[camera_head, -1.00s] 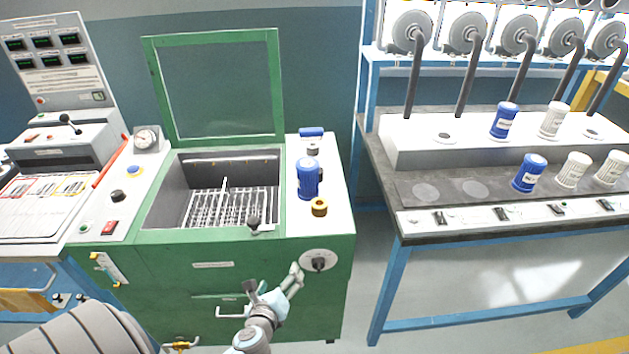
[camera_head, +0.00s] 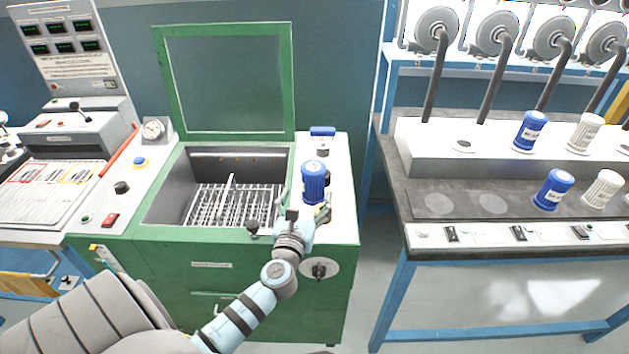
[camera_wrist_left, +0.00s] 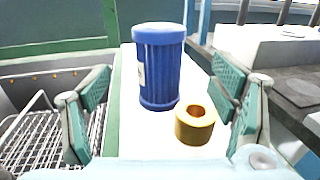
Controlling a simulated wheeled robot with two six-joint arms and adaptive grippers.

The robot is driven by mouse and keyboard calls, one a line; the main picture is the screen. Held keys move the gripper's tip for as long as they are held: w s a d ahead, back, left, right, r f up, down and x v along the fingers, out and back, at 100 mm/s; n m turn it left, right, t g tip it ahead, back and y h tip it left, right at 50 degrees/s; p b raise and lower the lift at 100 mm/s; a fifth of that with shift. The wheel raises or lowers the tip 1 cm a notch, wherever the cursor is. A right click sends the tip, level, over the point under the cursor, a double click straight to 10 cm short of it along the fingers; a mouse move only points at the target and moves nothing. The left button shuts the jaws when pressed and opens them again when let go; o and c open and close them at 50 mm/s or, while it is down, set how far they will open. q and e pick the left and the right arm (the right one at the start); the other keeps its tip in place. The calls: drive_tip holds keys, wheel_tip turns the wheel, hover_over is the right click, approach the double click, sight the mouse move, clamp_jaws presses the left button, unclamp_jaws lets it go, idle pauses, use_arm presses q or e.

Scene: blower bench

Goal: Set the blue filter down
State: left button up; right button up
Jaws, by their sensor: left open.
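A blue filter (camera_head: 313,178) stands upright on the white right-hand top of the green machine. In the left wrist view the blue filter (camera_wrist_left: 158,66) stands between and beyond the two fingers, touching neither. My left gripper (camera_head: 303,205) is open and empty, just in front of that filter. Its green-padded fingers (camera_wrist_left: 160,115) are spread wide in the wrist view. Two more blue filters are on the right bench, one on the raised white block (camera_head: 529,131) and one on the lower dark shelf (camera_head: 553,189). My right gripper is not in view.
A brass ring (camera_wrist_left: 195,123) stands on the white top, close in front of the filter. The green machine's lid (camera_head: 224,82) is raised over an open basin with a wire rack (camera_head: 225,203). A blue-handled part (camera_head: 322,134) stands behind the filter. White filters (camera_head: 584,133) are on the right bench.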

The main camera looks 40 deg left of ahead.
sight(311, 184)
use_arm(q)
drive_tip(key=x, duration=0.3)
drive_tip(key=shift+w, duration=0.1)
drive_tip(key=x, duration=0.3)
drive_tip(key=b+x, duration=0.1)
drive_tip(key=x, duration=0.2)
drive_tip(key=shift+r, duration=0.2)
drive_tip(key=c, duration=1.5)
wheel_tip(311, 184, up, 20)
drive_tip(key=p, duration=1.2)
drive_tip(key=shift+c, duration=0.2)
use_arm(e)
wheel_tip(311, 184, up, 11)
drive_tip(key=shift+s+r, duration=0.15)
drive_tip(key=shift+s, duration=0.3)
